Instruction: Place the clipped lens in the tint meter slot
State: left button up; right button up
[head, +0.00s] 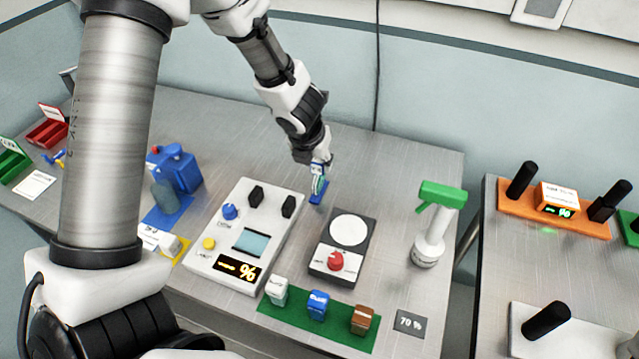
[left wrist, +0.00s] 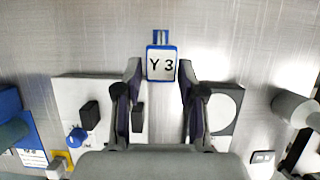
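The clipped lens is a small upright piece in a blue clip with a blue foot (head: 318,197), standing on the table behind the instruments. Its white label reading "Y 3" (left wrist: 161,64) faces up in the left wrist view. My left gripper (head: 319,168) is right over it, pointing down. In the left wrist view its two fingertips (left wrist: 160,72) stand either side of the label, with narrow gaps showing. The tint meter (head: 205,255) is a white box with two black posts, a blue knob, a yellow button and a lit "%" display. My right gripper is not in view.
A dark box with a white disc (head: 349,231) and red knob stands right of the meter. A green mat (head: 290,313) carries several small blocks. A green-topped white bottle (head: 430,245) stands right. A blue device (head: 178,170) stands left. Bare table lies behind the meter.

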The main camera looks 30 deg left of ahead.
pick_arm(q)
jog(key=b+x, duration=0.1)
jog(key=x, duration=0.4)
jog(key=shift+f, duration=0.3)
jog(key=shift+w+f, duration=0.2)
jog(key=shift+f, duration=0.1)
jog(key=shift+w+f, duration=0.15)
jog(key=shift+w, duration=0.05)
jog(key=shift+s, duration=0.15)
grip_shut()
